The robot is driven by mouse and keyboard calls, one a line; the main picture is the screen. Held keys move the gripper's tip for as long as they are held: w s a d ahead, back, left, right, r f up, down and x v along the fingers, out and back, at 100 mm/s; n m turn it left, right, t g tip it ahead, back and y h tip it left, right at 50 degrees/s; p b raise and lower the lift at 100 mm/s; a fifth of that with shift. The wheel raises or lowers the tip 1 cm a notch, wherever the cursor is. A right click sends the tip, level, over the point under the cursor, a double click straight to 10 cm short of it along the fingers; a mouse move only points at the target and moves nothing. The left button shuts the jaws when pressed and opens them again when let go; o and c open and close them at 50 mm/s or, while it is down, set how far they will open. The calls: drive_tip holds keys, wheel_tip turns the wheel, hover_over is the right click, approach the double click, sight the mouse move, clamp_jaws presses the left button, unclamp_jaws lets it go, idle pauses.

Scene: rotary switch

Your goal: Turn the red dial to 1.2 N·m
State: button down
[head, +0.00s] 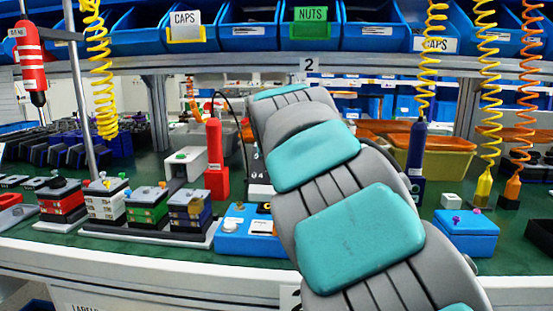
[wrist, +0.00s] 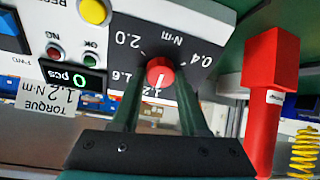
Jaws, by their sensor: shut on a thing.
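The red dial (wrist: 160,70) sits on a dark scale plate (wrist: 195,45) in the wrist view, which is turned nearly upside down. Its white pointer line faces down in the picture, toward the partly covered 1.2 mark. The marks 2.0, 1.6 and 0.4 also show. My gripper (wrist: 161,80) has its two dark green fingers on either side of the dial and is shut on it. In the head view my own arm covers the dial and gripper.
A label (wrist: 48,95) reads "TORQUE 1.2 N·m", beside a counter display (wrist: 72,78) showing 0 pcs. A red tool (wrist: 270,95) stands close on the right. In the head view, a blue box (head: 245,238) and several stacked blocks (head: 145,205) are left of my arm.

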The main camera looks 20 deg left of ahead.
idle(0.5)
drive_tip(key=shift+c, duration=2.1)
unclamp_jaws()
drive_tip(key=v, duration=0.7)
drive_tip(key=shift+s+r, duration=0.2)
drive_tip(key=shift+s, duration=0.15)
drive_tip(key=shift+d, duration=0.1)
drive_tip(key=shift+s, duration=0.1)
